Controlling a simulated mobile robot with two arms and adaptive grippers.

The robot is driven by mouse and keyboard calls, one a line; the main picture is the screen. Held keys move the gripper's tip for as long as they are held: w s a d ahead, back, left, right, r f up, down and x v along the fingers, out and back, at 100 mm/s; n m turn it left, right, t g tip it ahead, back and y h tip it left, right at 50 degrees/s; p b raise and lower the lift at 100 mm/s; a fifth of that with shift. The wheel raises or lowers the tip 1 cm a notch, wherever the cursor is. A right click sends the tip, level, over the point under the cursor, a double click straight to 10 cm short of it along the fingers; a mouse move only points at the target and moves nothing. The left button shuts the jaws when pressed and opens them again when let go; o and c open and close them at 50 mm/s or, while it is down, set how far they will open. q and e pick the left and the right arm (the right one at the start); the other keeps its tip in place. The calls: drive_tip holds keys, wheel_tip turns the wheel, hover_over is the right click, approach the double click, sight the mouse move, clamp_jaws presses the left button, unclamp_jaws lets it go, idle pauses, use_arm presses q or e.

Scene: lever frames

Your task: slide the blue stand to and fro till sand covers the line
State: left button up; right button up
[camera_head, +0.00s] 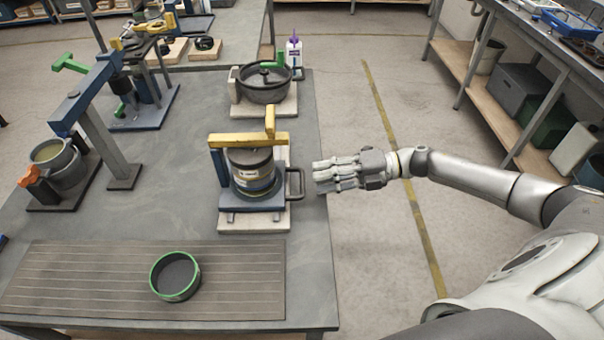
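The blue stand (252,201) sits on a pale base board (254,223) near the table's right edge. A dark round container (250,163) with a pale label stands on it, under a yellow bar (247,140). A black loop handle (301,184) sticks out on the stand's right side. My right gripper (318,174) comes in from the right with its fingers pointing left and spread, empty. Its fingertips are just right of the handle; I cannot tell whether they touch it. Sand and a line cannot be made out. My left gripper is out of view.
A green-rimmed bowl (175,276) lies on a grooved mat (75,283) in front. A black pan (265,84) and a purple-capped bottle (294,54) stand behind. Other lever frames (97,128) fill the left. The floor right of the table is clear up to a shelf bench (527,62).

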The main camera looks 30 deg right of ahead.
sight(302, 178)
drive_tip(key=p+x, duration=0.1)
drive_tip(key=x, duration=0.3)
drive_tip(key=shift+w+a, duration=0.2)
drive_tip(key=shift+w, duration=0.05)
drive_tip(key=shift+w+a+f, duration=0.1)
drive_tip(key=shift+a, duration=0.2)
drive_tip(key=shift+w+a+f, duration=0.15)
drive_tip(key=shift+a, duration=0.1)
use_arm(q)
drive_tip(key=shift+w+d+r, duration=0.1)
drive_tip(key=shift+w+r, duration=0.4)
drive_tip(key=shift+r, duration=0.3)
use_arm(e)
clamp_jaws()
